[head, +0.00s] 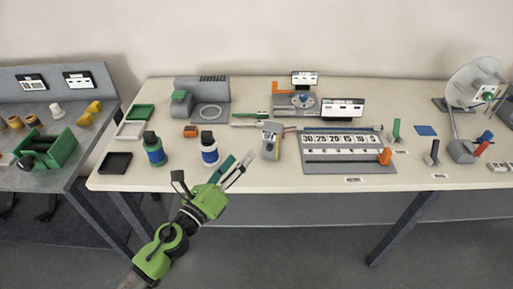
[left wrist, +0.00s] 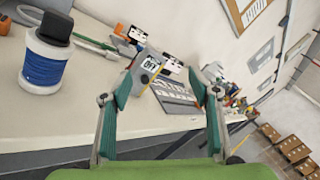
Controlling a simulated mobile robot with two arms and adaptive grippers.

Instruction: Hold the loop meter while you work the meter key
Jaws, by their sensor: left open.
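The loop meter (head: 269,143) looks like a small grey upright device with a yellowish part, standing on the pale bench left of the number board. In the left wrist view the meter (left wrist: 144,76) shows a display reading OFF and appears between my fingertips, beyond them. My left gripper (head: 239,163) is open and empty, at the bench's front edge, left of and nearer than the meter. It also shows in the left wrist view (left wrist: 163,82), with a gap between its teal fingers. I cannot make out the meter key clearly. My right gripper is not in view.
A number board (head: 350,163) lies right of the meter. The bench front (head: 250,182) below the meter is bare.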

